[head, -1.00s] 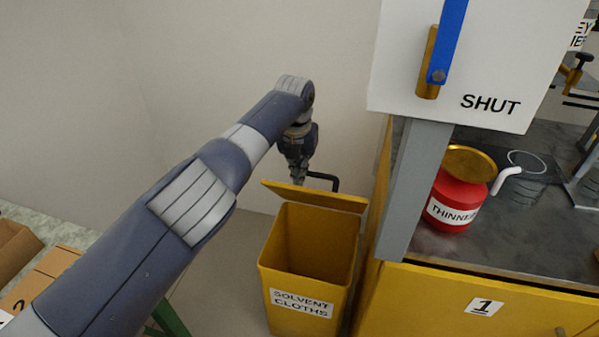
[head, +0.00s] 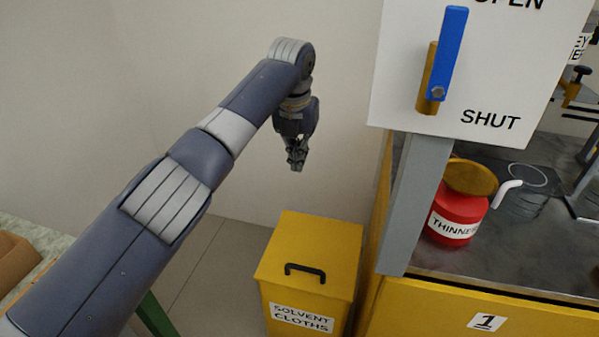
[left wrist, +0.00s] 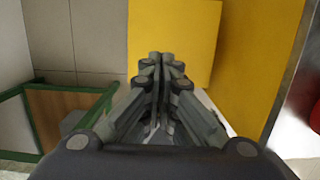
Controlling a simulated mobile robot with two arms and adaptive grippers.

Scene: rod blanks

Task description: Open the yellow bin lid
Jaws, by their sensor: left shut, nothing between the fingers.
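The yellow bin (head: 305,318) stands on the floor with a "SOLVENT CLOTHS" label on its front. Its flat yellow lid (head: 312,240) lies closed on top, with a black bar handle (head: 305,272) near the front edge. My left gripper (head: 298,167) is shut and empty, in the air above and behind the lid, apart from it. In the left wrist view the shut fingers (left wrist: 160,62) point toward a yellow surface (left wrist: 190,30), which looks like the lid; its handle does not show there. My right gripper is in neither view.
A yellow cabinet (head: 440,312) with a dark top stands close to the bin's right. A red "THINNER" can (head: 455,218) is on it. A grey post (head: 415,200) carries a white OPEN/SHUT board (head: 400,95) with a blue lever. A wall is behind.

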